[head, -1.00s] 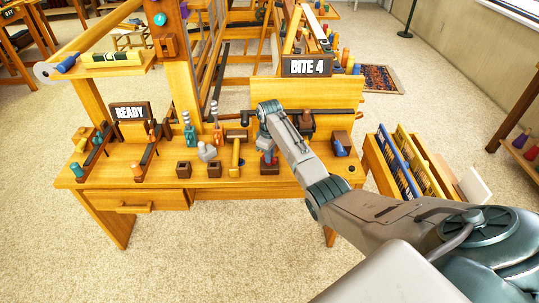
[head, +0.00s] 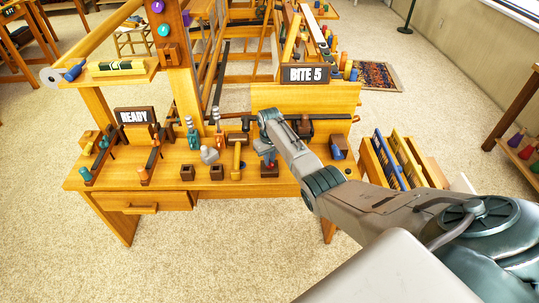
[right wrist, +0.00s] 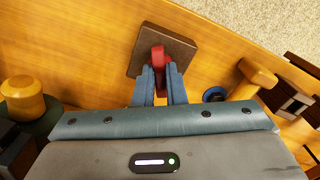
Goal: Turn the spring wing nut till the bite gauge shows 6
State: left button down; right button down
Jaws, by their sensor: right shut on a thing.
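The bite gauge (head: 305,74) is a dark sign at the back of the bench and reads BITE 5. The spring wing nut (right wrist: 158,54) is red and sits over a square brown block (right wrist: 178,50) in the right wrist view. My right gripper (right wrist: 160,82) is shut on the wing nut, one blue-grey finger on each side of it. In the head view my right gripper (head: 269,158) points down at the bench, and my arm partly hides the nut. My left gripper is not in view.
The wooden bench (head: 205,187) carries a READY sign (head: 136,116), a yellow-handled mallet (head: 237,157) and several small pegs and blocks. A rack of coloured panels (head: 392,165) stands to the right. Carpet is clear in front.

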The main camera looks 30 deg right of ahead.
jog(key=m+p, duration=0.1)
jog(key=m, duration=0.2)
jog(key=shift+r+m+p, duration=0.15)
jog(key=shift+m+p, duration=0.25)
jog(key=shift+w+m, duration=0.1)
jog(key=shift+m, duration=0.7)
jog(key=c, duration=1.5)
grip_release()
jog(key=shift+p, duration=0.3)
notch_tip(320, 180, up, 11)
jog(key=shift+f, duration=0.2)
